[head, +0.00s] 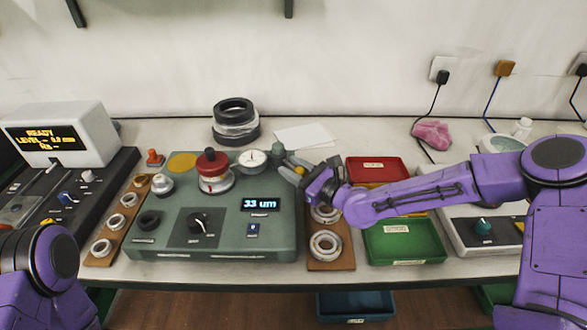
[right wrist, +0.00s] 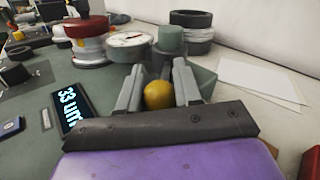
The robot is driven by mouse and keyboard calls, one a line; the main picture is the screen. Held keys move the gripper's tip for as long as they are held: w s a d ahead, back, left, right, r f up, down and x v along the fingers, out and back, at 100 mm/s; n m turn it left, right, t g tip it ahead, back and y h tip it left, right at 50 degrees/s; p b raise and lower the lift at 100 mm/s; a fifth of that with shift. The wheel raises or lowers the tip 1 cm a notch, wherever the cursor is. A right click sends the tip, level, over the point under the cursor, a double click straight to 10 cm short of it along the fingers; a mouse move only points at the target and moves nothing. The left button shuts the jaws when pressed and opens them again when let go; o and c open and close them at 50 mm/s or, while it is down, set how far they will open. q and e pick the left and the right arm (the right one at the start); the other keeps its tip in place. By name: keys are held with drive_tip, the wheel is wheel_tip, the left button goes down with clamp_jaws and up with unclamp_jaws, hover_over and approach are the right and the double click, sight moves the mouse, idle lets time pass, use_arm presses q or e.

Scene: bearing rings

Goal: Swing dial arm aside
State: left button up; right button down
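The dial gauge (head: 252,159) has a round white face and sits at the back right of the green gauge station (head: 270,228), beside a red-topped spindle (head: 213,170). It also shows in the right wrist view (right wrist: 128,40). A green post (right wrist: 171,40) stands to its right. A yellow ball knob (right wrist: 159,95) lies between the fingers of my right gripper (right wrist: 158,88) and fills the gap, touching both as far as I can see. The link from knob to dial is hidden. The station display (head: 261,204) reads 33 um. My left arm shows at lower left, its gripper out of frame.
A wooden board with bearing rings (head: 326,244) lies right of the station, under my right forearm. A red tray (head: 378,168) and green tray (head: 405,243) stand further right. Dark stacked rings (head: 235,122) stand behind. Another ring board (head: 118,222) lies left.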

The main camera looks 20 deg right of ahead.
drive_tip(key=shift+s+a+m+t+h, duration=0.1)
drive_tip(key=shift+a+m+t+h, duration=0.2)
drive_tip(key=shift+m+t+h, duration=0.15)
drive_tip(key=shift+a+m+t+h+b, duration=0.35)
drive_tip(key=shift+m+h+b, duration=0.3)
drive_tip(key=shift+h, duration=0.4)
drive_tip(key=shift+s+a+m+t+h, duration=0.1)
drive_tip(key=shift+a+m+t+h, duration=0.15)
drive_tip(key=shift+m+h, duration=0.4)
drive_tip(key=shift+d, duration=0.1)
drive_tip(key=c, duration=0.8)
unclamp_jaws()
drive_tip(key=shift+n, duration=0.25)
drive_tip(key=shift+s, duration=0.1)
drive_tip(key=b+v, duration=0.1)
drive_tip(key=v, duration=0.9)
drive_tip(key=shift+s, duration=0.2)
